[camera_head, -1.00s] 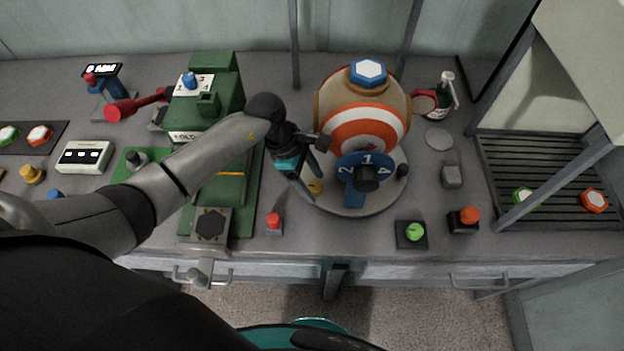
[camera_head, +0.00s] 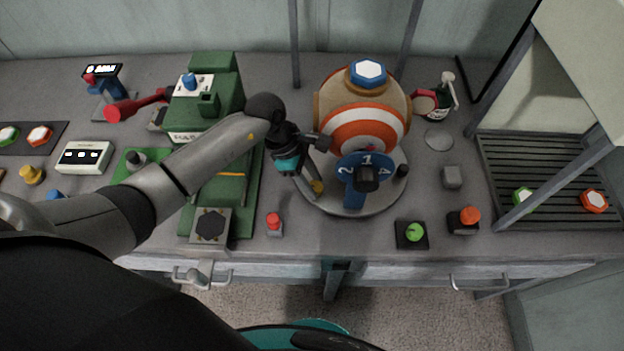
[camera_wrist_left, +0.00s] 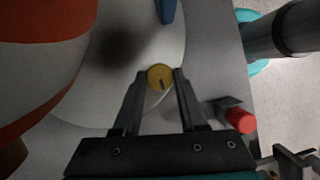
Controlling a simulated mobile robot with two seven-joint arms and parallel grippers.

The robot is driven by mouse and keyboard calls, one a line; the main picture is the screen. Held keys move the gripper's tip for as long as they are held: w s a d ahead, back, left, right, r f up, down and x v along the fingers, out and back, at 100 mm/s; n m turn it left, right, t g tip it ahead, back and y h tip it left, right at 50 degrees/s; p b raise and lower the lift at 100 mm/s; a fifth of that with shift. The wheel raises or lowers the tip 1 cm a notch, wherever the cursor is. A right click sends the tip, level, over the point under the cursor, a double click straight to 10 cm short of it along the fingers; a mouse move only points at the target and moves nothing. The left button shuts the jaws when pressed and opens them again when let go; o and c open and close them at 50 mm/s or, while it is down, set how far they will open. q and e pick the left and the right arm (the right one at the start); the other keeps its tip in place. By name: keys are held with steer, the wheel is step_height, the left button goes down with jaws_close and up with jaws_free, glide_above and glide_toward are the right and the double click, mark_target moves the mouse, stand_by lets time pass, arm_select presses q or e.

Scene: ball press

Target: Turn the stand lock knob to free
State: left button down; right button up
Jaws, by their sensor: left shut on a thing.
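The stand lock knob (camera_wrist_left: 160,77) is a small yellow disc with a dark line across its top. It sits at the left front edge of the round grey stand plate (camera_head: 345,207). In the left wrist view my left gripper (camera_wrist_left: 160,82) has a fingertip on each side of the knob and is shut on it. In the head view the left gripper (camera_head: 317,188) reaches down to the knob, and the fingers partly hide it. On the stand sits an orange, white and tan ball (camera_head: 362,110) with a blue numbered dial (camera_head: 352,172) before it. My right gripper is not in view.
A green press (camera_head: 215,100) stands left of the ball. A red button (camera_head: 273,222) is close to the left gripper, at the table's front. A green button (camera_head: 413,232) and an orange button (camera_head: 468,217) are at the front right. Grey posts rise behind the stand.

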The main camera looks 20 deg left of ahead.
arm_select(q)
steer(key=shift+n, duration=0.3)
steer(key=n+p, duration=0.1)
steer(key=n+t+p, duration=0.1)
steer(key=n+p, duration=0.1)
steer(key=n, duration=0.1)
steer(key=shift+s+r+t, duration=0.15)
steer(key=shift+s+t, duration=0.1)
steer(key=shift+t, duration=0.15)
steer(key=n+y+p, duration=0.1)
steer(key=n+p, duration=0.1)
steer(key=n+t+p, duration=0.1)
steer(key=n+p, duration=0.1)
steer(key=n, duration=0.1)
steer(key=shift+s+d+n+t+y, duration=0.1)
steer(key=shift+d+n+t+y, duration=0.05)
steer(key=shift+n+t+y, duration=0.2)
steer(key=shift+n+y+p, duration=0.45)
steer(key=shift+n+p, duration=0.1)
steer(key=shift+n, duration=0.6)
steer(key=shift+d+n+t+y, duration=0.1)
steer(key=shift+n+t+y, duration=0.25)
steer(key=shift+n, duration=0.65)
steer(key=shift+c, duration=2.3)
jaws_free()
